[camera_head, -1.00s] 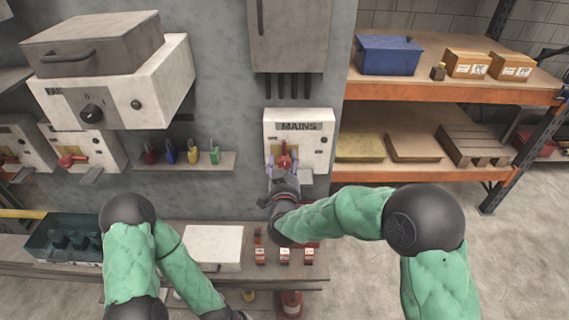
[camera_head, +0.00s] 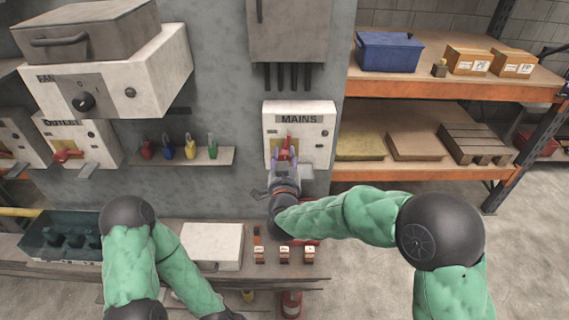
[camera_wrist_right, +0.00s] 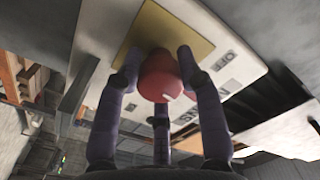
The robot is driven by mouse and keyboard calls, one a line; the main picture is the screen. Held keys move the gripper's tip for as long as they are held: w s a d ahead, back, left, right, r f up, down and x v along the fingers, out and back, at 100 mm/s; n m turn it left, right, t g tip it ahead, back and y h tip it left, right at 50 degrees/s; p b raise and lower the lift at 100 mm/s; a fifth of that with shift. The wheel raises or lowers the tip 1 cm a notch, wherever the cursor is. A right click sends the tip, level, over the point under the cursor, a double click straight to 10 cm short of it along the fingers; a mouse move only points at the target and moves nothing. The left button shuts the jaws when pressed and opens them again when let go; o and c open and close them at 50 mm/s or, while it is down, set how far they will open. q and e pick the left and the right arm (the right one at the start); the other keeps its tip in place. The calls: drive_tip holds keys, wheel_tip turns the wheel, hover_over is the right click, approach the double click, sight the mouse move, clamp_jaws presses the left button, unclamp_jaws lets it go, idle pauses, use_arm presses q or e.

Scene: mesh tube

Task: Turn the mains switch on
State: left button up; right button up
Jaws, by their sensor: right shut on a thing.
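The mains switch is a white box (camera_head: 318,150) labelled MAINS on the grey wall panel, with a red handle (camera_head: 288,140) on its front. My right gripper (camera_head: 285,155) is shut on the red handle. In the right wrist view, the handle's red knob (camera_wrist_right: 160,75) sits between the purple fingers, in front of a yellow plate (camera_wrist_right: 165,28). An OFF marking shows beside it, upside down. The fingers hide part of the handle, so its exact position is hard to tell. My left arm is low at the left; its gripper is out of frame.
A box labelled OUTLET (camera_head: 88,140) with another red handle and a FAN box (camera_head: 130,85) are at the left. Coloured padlocks (camera_head: 190,148) stand on a small ledge. A workbench (camera_head: 150,268) runs below. Orange shelving (camera_head: 450,92) is at the right.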

drive_tip(key=m+b, duration=0.7)
drive_tip(key=b, duration=0.2)
drive_tip(key=m+b, duration=0.4)
drive_tip(key=b, duration=0.1)
drive_tip(key=shift+a+f+m, duration=0.1)
drive_tip(key=shift+f+m, duration=0.2)
drive_tip(key=shift+f, duration=0.05)
drive_tip(key=m+b, duration=0.2)
drive_tip(key=shift+m+b, duration=0.4)
drive_tip(key=shift+r+m+b, duration=0.2)
drive_tip(key=shift+m+b, duration=0.3)
drive_tip(key=shift+m, duration=0.1)
drive_tip(key=o, duration=1.2)
drive_tip(key=shift+r, duration=0.1)
drive_tip(key=shift+c, duration=0.2)
